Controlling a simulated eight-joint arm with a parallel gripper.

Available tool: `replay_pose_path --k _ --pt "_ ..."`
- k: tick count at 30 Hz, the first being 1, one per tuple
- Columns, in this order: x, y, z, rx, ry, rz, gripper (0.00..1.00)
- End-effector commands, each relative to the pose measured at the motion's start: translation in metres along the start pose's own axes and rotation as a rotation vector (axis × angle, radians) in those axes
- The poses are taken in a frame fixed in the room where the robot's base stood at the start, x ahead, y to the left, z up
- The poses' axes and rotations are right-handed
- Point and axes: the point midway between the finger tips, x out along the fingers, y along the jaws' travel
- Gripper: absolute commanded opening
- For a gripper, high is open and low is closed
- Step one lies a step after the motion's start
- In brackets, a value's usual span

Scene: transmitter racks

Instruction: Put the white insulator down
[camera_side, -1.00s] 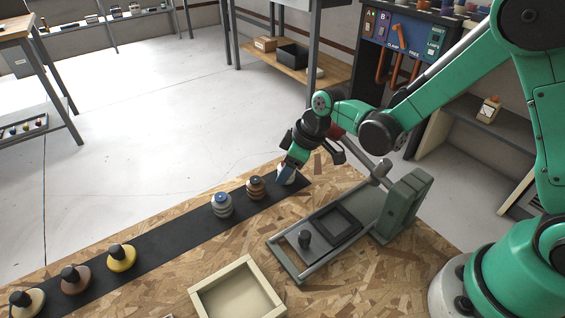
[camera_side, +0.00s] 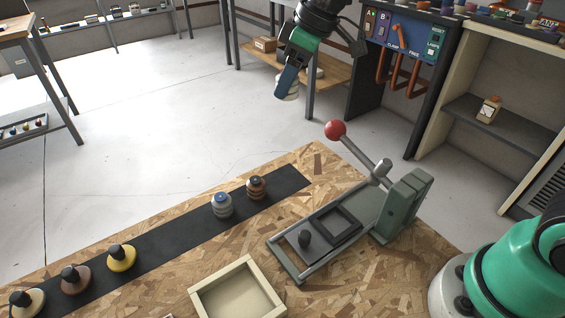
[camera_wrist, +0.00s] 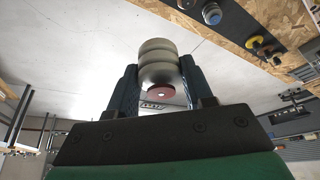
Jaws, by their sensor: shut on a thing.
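The white insulator (camera_side: 286,90) is a pale ribbed piece held at the tip of my gripper (camera_side: 288,78), high above the board. In the wrist view the insulator (camera_wrist: 158,62) sits between the two dark fingers of my gripper (camera_wrist: 158,85), with a reddish-brown disc at its near end. My gripper is shut on it. Part of the insulator is hidden by the fingers in the side view.
A black strip (camera_side: 160,241) on the chipboard table holds grey (camera_side: 221,206), brown (camera_side: 256,188) and several other insulators; its far right end is bare. A clamp fixture with a red-knobbed lever (camera_side: 335,131) stands right. An empty wooden tray (camera_side: 238,290) lies in front.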

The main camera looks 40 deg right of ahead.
Motion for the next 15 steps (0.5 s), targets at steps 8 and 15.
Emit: replay_pose_path --k 8,15 --pt "-0.013 0.011 0.026 0.244 -0.017 0.099 0.00" --pt "-0.014 0.023 0.065 0.564 -0.006 0.235 0.00"
